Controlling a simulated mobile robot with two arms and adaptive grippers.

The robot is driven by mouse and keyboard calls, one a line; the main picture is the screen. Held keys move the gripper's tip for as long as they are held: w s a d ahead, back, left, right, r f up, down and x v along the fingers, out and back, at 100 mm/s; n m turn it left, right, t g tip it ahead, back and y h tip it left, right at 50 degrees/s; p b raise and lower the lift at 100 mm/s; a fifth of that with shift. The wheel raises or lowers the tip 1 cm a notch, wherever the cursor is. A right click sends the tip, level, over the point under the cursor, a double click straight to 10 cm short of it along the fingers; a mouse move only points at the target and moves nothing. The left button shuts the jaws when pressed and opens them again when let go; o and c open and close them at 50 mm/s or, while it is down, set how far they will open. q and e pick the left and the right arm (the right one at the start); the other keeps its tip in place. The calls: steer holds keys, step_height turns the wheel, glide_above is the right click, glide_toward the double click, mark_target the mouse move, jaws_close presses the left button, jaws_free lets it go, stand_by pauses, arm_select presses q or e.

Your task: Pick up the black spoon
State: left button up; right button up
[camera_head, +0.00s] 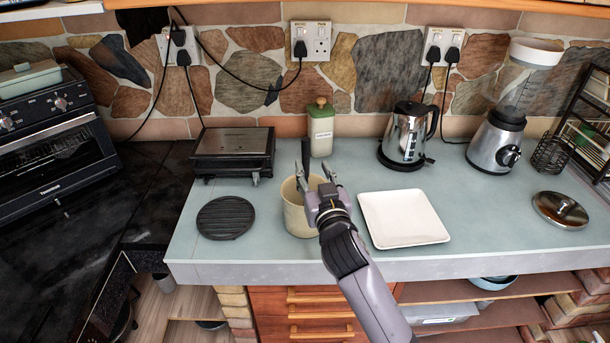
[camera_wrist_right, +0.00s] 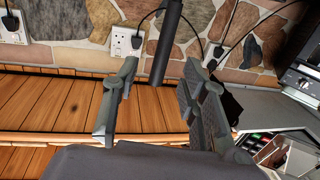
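A black spoon shows only as a dark, straight handle. In the wrist view the handle (camera_wrist_right: 169,38) hangs down from the top edge between my right fingertips, with a gap on each side. In the head view what looks like the same dark handle (camera_head: 308,148) rises at my right gripper (camera_head: 315,172). The spoon's bowl is hidden. My right gripper is open, over the right rim of a cream pot (camera_head: 297,218); it also shows in the wrist view (camera_wrist_right: 160,70). Whether the spoon stands in the pot cannot be told. My left gripper is not in view.
A white square plate (camera_head: 403,219) lies right of the pot, a round black trivet (camera_head: 226,218) left. Behind stand a black grill (camera_head: 232,150), a lidded green canister (camera_head: 321,130) and a kettle (camera_head: 407,135). A metal lid (camera_head: 560,210) lies far right. The counter's front edge is close.

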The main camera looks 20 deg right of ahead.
mark_target(307, 156)
steer(key=shift+w+d, duration=0.15)
steer(key=shift+w, duration=0.85)
steer(key=shift+w+r+p, duration=0.2)
steer(key=shift+w+p, duration=0.15)
steer(key=shift+p, duration=0.1)
steer(key=w+p, duration=0.1)
steer(key=w, duration=0.2)
steer(key=shift+w+p, duration=0.2)
steer(key=shift+p, duration=0.1)
steer(key=shift+w, duration=0.55)
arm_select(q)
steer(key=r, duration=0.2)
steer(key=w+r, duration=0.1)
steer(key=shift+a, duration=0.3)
arm_select(e)
steer(key=shift+f, duration=0.1)
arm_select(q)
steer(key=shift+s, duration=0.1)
arm_select(e)
steer(key=shift+s, duration=0.1)
steer(key=shift+c, duration=0.4)
jaws_close()
